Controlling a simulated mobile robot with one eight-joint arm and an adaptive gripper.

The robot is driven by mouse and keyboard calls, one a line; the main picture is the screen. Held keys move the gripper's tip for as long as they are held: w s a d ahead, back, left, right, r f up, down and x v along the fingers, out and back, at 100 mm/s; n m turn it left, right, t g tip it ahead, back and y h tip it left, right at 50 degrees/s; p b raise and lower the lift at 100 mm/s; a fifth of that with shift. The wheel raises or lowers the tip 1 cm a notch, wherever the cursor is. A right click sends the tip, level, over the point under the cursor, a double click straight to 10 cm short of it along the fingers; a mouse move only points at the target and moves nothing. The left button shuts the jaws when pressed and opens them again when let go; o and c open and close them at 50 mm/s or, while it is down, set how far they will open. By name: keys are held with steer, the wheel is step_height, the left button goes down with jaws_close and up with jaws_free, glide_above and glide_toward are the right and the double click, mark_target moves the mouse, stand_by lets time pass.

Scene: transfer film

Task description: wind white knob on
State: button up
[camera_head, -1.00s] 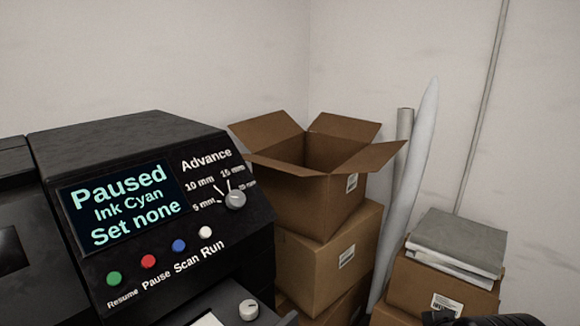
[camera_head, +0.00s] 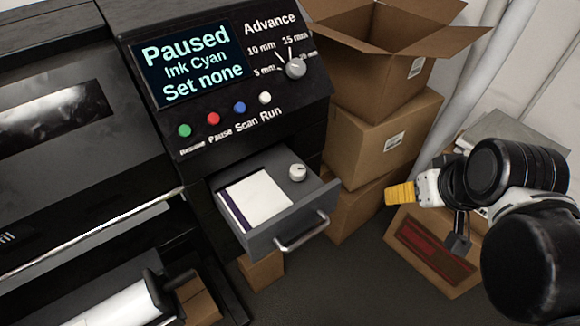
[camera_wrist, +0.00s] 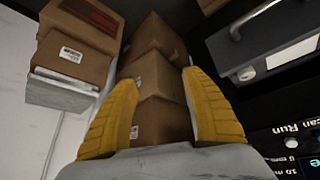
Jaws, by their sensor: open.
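A small white knob (camera_head: 297,172) stands in the back right of an open grey drawer (camera_head: 315,193) under the machine's panel. In the wrist view the drawer (camera_wrist: 262,42) is at the upper right, with the white knob (camera_wrist: 247,73) at its edge. A separate grey dial (camera_head: 296,68) sits under "Advance" on the panel, among mm marks. My gripper (camera_head: 400,194) has yellow fingers and is right of the drawer, apart from it, in front of the boxes. In the wrist view my gripper (camera_wrist: 160,78) is open and empty, its fingers spread wide.
The screen (camera_head: 192,62) reads "Paused, Ink Cyan, Set none". Below it are green, red, blue and white buttons (camera_head: 265,98). A pad (camera_head: 257,198) lies in the drawer. Stacked cardboard boxes (camera_head: 385,125) stand right of the machine. A white roll (camera_head: 120,305) is at lower left.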

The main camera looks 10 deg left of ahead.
steer(key=w+a+r+n+g+y+p, duration=0.1)
steer(key=w+a+r+n+p, duration=0.15)
steer(key=a, duration=0.35)
steer(key=w+a+r+n+g+y+p, duration=0.1)
steer(key=w+a+n+p, duration=0.2)
steer(key=a, duration=0.3)
steer(key=n+g+p, duration=0.2)
steer(key=n+p, duration=0.2)
steer(key=n, duration=0.1)
glide_toward(297, 169)
steer(key=shift+m+y, duration=0.25)
steer(key=shift+y, duration=0.15)
steer(key=x, duration=0.3)
steer(key=b+x, duration=0.1)
steer(key=x, duration=0.3)
steer(key=b+x, duration=0.1)
steer(key=x, duration=0.2)
steer(key=shift+d+f, duration=0.25)
steer(key=shift+d, duration=0.05)
steer(key=c, duration=1.2)
